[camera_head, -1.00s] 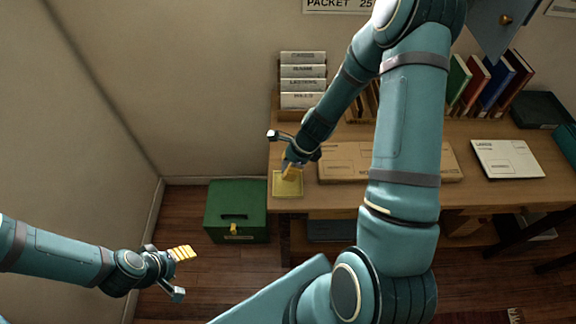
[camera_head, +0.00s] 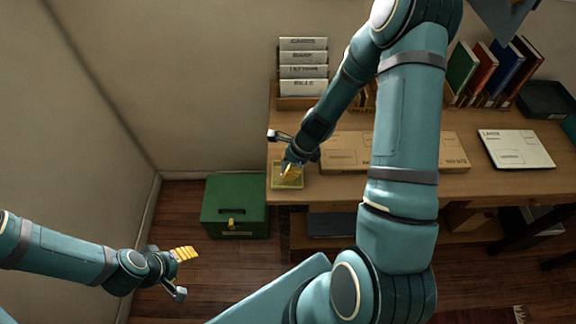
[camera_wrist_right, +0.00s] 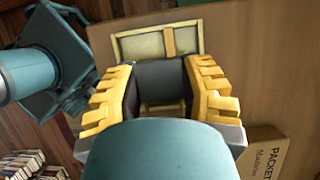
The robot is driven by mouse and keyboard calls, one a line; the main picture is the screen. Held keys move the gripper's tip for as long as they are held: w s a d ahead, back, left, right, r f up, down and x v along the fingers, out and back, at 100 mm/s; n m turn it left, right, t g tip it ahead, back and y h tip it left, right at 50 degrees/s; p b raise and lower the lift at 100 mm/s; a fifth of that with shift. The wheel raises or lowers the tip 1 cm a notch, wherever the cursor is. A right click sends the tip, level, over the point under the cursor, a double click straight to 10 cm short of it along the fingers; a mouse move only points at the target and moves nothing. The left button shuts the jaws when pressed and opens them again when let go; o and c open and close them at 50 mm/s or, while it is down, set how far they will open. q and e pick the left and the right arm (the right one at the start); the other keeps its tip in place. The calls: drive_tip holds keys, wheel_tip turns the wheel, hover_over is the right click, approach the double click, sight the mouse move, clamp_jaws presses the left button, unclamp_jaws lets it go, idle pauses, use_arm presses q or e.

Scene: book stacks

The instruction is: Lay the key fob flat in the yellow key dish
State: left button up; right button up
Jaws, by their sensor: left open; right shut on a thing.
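The yellow key dish (camera_head: 278,184) sits at the left front corner of the desk. It also shows at the top of the right wrist view (camera_wrist_right: 143,46). My right gripper (camera_head: 290,171) is over the dish, pointing down. In the right wrist view its yellow ridged fingers (camera_wrist_right: 158,88) are shut on a dark grey thing, apparently the key fob (camera_wrist_right: 160,78). The fob is mostly hidden in the head view, and I cannot tell whether it touches the dish. My left gripper (camera_head: 180,272) is open and empty, off the desk at the lower left.
A brown packet (camera_head: 345,150) lies right of the dish. A file rack (camera_head: 303,75) stands behind it. A white envelope (camera_head: 515,149) and upright books (camera_head: 490,75) are farther right. A green box (camera_head: 235,205) stands on the floor left of the desk.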

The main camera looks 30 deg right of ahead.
drive_tip(key=o, duration=1)
drive_tip(key=shift+c, duration=0.2)
drive_tip(key=v, duration=1.2)
drive_tip(key=a+f+n, duration=0.3)
drive_tip(key=n, duration=0.1)
drive_tip(key=s+a+f+n, duration=0.1)
drive_tip(key=a+f+n, duration=0.3)
drive_tip(key=s+a+f+n+g+h, duration=0.1)
drive_tip(key=a+f+n, duration=0.2)
drive_tip(key=n, duration=0.1)
drive_tip(key=shift+s+a+f, duration=0.25)
drive_tip(key=shift+a+f, duration=0.05)
drive_tip(key=shift+f, duration=0.1)
drive_tip(key=s+a+f+n, duration=0.2)
drive_tip(key=a+n, duration=0.3)
drive_tip(key=s+a+f+n+y, duration=0.1)
drive_tip(key=s+a+f+n, duration=0.1)
drive_tip(key=a+n, duration=0.3)
drive_tip(key=shift+a+n+t, duration=0.3)
drive_tip(key=shift+a, duration=0.15)
